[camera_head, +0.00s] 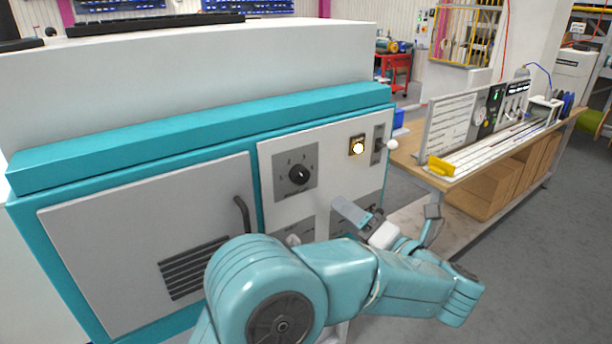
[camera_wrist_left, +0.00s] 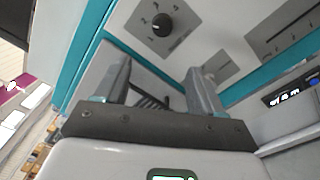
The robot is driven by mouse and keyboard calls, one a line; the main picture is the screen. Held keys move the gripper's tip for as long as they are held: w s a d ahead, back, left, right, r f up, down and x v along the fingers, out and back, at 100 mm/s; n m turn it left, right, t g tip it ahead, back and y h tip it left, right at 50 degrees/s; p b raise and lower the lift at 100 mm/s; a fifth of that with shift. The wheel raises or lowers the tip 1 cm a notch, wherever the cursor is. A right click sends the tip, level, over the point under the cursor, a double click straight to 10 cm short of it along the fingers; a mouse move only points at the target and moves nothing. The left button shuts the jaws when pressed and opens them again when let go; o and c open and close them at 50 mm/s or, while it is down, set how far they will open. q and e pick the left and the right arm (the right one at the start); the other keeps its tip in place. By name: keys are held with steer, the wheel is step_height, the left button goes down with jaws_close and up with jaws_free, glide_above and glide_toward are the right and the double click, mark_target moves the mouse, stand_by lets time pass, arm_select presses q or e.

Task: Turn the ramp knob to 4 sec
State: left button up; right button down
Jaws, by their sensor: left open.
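In the head view a black round knob (camera_head: 299,174) sits on a grey plate with a printed scale on the cabinet's light panel (camera_head: 339,155). A second grey plate (camera_head: 307,229) lies below it, with its knob partly hidden by my arm. In the left wrist view a black knob (camera_wrist_left: 162,24) stands on a grey plate with digits around it. I cannot tell which knob is the ramp one or read its setting. My left gripper (camera_head: 358,215) is in front of the panel's lower part. My right gripper is not in view.
A cabinet door (camera_head: 150,235) with a dark handle is at left. A workbench (camera_head: 410,160) stands at right, with clear grey floor before it.

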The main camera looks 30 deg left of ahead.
arm_select(q)
steer(key=p, duration=0.5)
glide_toward(303, 178)
steer(key=x, duration=0.8)
steer(key=shift+a, duration=0.1)
steer(key=shift+w+a+t, duration=0.2)
steer(key=shift+a+t, duration=0.1)
steer(key=c, duration=1.1)
